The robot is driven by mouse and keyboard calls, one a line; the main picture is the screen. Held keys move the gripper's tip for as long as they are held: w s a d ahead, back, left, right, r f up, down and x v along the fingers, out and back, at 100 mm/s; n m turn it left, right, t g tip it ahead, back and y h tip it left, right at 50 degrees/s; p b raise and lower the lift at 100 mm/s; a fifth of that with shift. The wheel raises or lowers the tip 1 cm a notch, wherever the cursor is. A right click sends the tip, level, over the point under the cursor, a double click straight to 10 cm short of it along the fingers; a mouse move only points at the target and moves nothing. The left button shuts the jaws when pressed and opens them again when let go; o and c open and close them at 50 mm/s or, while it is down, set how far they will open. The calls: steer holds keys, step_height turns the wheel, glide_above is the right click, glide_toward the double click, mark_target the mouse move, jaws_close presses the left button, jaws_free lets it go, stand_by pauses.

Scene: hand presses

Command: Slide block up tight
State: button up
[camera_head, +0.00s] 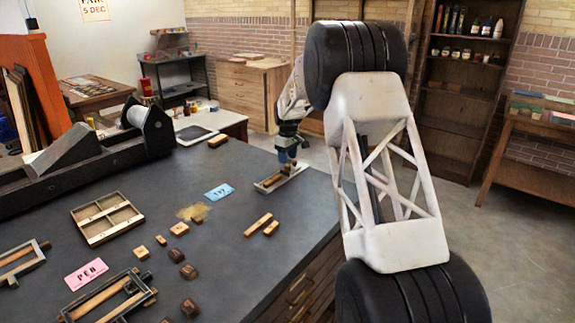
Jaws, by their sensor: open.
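A small pale tray (267,190) lies on the dark bench top near its far right edge. A brown wooden block (271,181) lies in it, towards its left end. My gripper (287,166) points down over the right part of the tray, close to the block. It is open. The gripper partly hides the tray's far end, and I cannot tell whether its fingers touch the block.
Two loose wooden strips (258,225) lie in front of the tray, and a blue card (219,192) lies to its left. A divided wooden box (106,217), a pink card (86,274), small blocks and frames fill the left. A black press (148,128) stands behind.

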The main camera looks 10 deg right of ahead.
steer(key=shift+f, duration=1.8)
jaws_close()
